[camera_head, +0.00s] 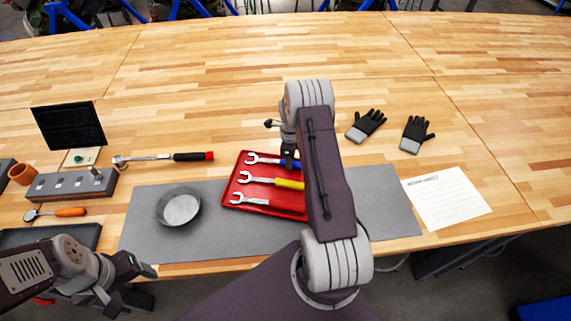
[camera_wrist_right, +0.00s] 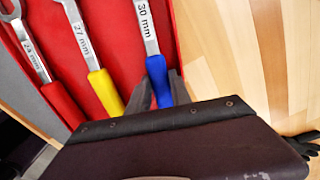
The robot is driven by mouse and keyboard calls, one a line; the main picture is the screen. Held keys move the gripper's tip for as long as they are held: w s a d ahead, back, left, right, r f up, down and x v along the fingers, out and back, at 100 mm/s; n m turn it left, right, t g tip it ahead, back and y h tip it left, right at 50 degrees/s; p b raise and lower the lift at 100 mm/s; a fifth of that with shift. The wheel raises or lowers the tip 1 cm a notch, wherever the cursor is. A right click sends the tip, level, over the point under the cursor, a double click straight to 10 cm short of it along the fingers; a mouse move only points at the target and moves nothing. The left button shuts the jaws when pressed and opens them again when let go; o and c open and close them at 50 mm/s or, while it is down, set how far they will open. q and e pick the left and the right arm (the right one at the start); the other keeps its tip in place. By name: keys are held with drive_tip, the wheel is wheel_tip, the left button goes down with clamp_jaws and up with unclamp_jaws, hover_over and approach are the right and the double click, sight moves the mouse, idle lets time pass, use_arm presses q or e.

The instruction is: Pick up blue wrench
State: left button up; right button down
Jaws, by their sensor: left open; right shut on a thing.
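The blue wrench (camera_head: 264,159) lies at the far side of a red tray (camera_head: 233,186) in the head view. Its blue handle, marked 30 mm on the shaft, also shows in the right wrist view (camera_wrist_right: 157,72). My right gripper (camera_head: 289,163) is shut on the blue handle; in the right wrist view its fingers (camera_wrist_right: 162,90) sit on either side of it. The wrench appears still down at the tray. My right arm hides part of the tray and the handle ends. My left gripper (camera_head: 148,270) is open and empty near the table's front edge.
A yellow wrench (camera_head: 288,184) and a red-handled wrench (camera_wrist_right: 62,103) lie beside the blue one. A round metal bowl (camera_head: 180,207) stands left on the grey mat (camera_head: 385,215). A ratchet (camera_head: 165,157), gloves (camera_head: 366,125) and paper (camera_head: 447,198) lie around. The back table is clear.

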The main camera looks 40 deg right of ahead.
drive_tip(key=shift+r, duration=0.15)
idle(0.5)
drive_tip(key=shift+r, duration=0.3)
wheel_tip(320, 180, up, 3)
drive_tip(key=shift+w+f+b, duration=0.1)
drive_tip(key=shift+f+b, duration=0.05)
drive_tip(key=shift+b, duration=0.6)
drive_tip(key=s+a+r+b, duration=0.2)
drive_tip(key=s+r, duration=0.5)
drive_tip(key=s, duration=0.4)
drive_tip(key=shift+s+a+r+b, duration=0.25)
drive_tip(key=shift+a+b, duration=0.05)
drive_tip(key=shift+a, duration=0.15)
